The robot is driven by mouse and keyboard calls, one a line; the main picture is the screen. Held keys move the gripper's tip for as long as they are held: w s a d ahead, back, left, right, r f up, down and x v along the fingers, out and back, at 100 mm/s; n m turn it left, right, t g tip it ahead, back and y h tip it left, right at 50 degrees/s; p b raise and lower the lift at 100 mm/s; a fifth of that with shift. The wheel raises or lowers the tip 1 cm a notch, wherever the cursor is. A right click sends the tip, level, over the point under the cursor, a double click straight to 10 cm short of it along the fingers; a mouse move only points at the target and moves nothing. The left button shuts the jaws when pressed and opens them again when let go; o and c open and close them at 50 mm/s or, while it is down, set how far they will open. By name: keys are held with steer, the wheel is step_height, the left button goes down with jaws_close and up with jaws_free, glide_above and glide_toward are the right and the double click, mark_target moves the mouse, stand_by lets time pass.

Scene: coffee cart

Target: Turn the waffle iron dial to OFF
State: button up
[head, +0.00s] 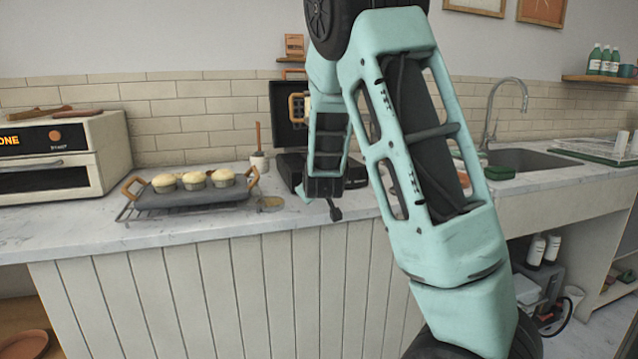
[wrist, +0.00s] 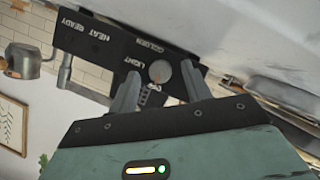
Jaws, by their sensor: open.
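The waffle iron stands on the counter behind my arm in the head view, its black lid (head: 285,100) raised and its base (head: 290,172) partly hidden by my arm. In the wrist view its black front panel (wrist: 92,48) shows upside down, with the words HEAT, READY, LIGHT and GOLDEN. The round grey dial (wrist: 160,71) sits on this panel. My gripper (wrist: 160,68) is open, and its two fingers appear on either side of the dial. I cannot tell whether they touch it. The dial's pointer setting is not readable. In the head view my gripper (head: 335,212) is at the counter's front edge.
A tray (head: 160,200) with several muffins sits on a rack left of the waffle iron. A small pot (head: 259,162) with a wooden-handled tool stands between them. A toaster oven (head: 60,160) is at the far left. A sink (head: 530,161) is at right.

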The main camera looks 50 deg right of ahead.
steer(key=b+v, duration=0.2)
steer(key=v, duration=1.4)
steer(key=shift+s, duration=0.15)
steer(key=shift+a, duration=0.1)
